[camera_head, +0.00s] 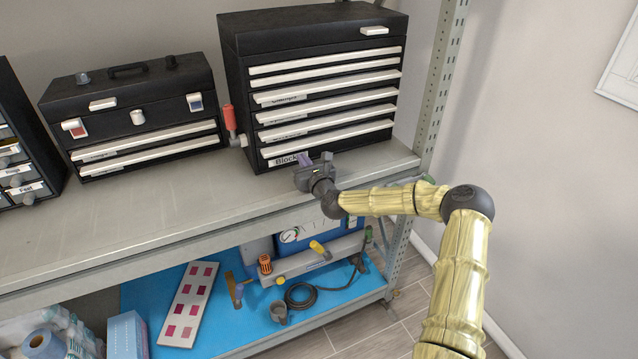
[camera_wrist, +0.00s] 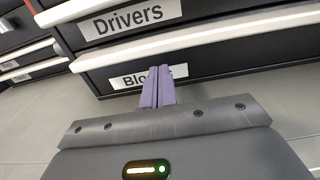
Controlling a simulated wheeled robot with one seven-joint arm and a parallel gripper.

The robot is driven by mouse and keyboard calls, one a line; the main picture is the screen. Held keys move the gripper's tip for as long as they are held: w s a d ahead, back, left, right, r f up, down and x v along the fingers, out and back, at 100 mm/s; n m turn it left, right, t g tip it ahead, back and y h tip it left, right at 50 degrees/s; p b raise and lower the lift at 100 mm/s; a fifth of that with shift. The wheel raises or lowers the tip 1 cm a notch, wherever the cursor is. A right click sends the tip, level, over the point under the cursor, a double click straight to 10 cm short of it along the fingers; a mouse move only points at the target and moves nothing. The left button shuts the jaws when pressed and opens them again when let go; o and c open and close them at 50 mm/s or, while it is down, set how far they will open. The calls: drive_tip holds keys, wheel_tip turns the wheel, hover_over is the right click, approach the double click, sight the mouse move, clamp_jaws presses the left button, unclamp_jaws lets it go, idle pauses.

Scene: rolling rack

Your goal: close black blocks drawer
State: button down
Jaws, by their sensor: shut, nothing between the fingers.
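The black blocks drawer (camera_wrist: 215,60) is the lowest drawer of the tall black tool chest (camera_head: 320,22). Its white label, partly hidden by my fingers in the wrist view, reads "Blo...", and in the head view it reads "Block...". Its front looks about flush with the chest. My gripper (camera_wrist: 160,72) is shut and empty, with its purple fingertips at the drawer front over the label. It also shows in the head view (camera_head: 304,158) at the chest's bottom. I cannot tell whether the fingertips touch the front.
The "Drivers" drawer (camera_wrist: 122,22) sits just above. A perforated rack post (camera_head: 440,80) rises at the right. The shelf in front of the chest is clear.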

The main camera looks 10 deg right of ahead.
drive_tip(key=b+v, duration=0.2)
drive_tip(key=v, duration=0.9)
drive_tip(key=shift+a+f, duration=0.1)
drive_tip(key=shift+a, duration=0.15)
drive_tip(key=a+n, duration=0.1)
drive_tip(key=s+a+f+n+g+y, duration=0.1)
drive_tip(key=a+n, duration=0.1)
drive_tip(key=s+a+f+n+g+y, duration=0.1)
drive_tip(key=n, duration=0.1)
drive_tip(key=shift+a+f, duration=0.25)
drive_tip(key=shift+a, duration=0.15)
drive_tip(key=s+a+f+n+g, duration=0.4)
drive_tip(key=s+f+n+g, duration=0.3)
drive_tip(key=s+n, duration=0.45)
drive_tip(key=s+d+r+n+g+h, duration=0.3)
drive_tip(key=s+d+r+n, duration=0.2)
drive_tip(key=s+n, duration=0.3)
drive_tip(key=s+d+r+n+g+h+p, duration=0.1)
drive_tip(key=s+d+r+n+g+h, duration=0.1)
drive_tip(key=s+d+r+n, duration=0.3)
drive_tip(key=s+n+h, duration=0.1)
drive_tip(key=s+n, duration=0.2)
drive_tip(key=s, duration=0.2)
drive_tip(key=shift+s+n+g, duration=0.25)
drive_tip(key=shift+n+g, duration=0.1)
drive_tip(key=shift+g, duration=0.05)
